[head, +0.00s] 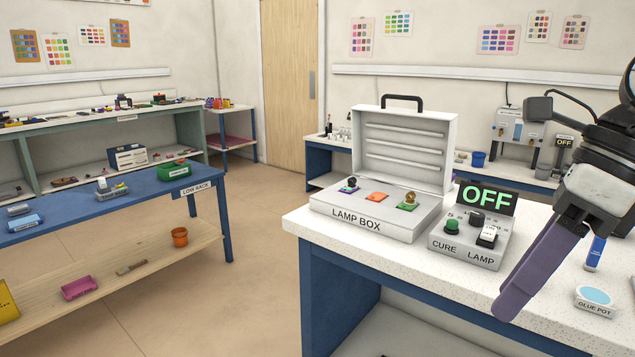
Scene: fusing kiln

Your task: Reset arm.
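My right gripper (512,305) comes in from the right edge and hangs above the white speckled worktop. Its purple fingers point down and to the left, just right of the cure and lamp switch box (466,250). The fingers overlap in this view, so I cannot tell whether they are open or shut. Nothing clearly shows held in them. My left gripper is not in view.
An open lamp box (370,228) with small coloured pieces stands on the worktop (470,285). The sign (487,198) reads OFF. A glue pot (595,300) and blue tube (595,254) are near the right gripper. A blue low rack (140,195) stands left, across open floor.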

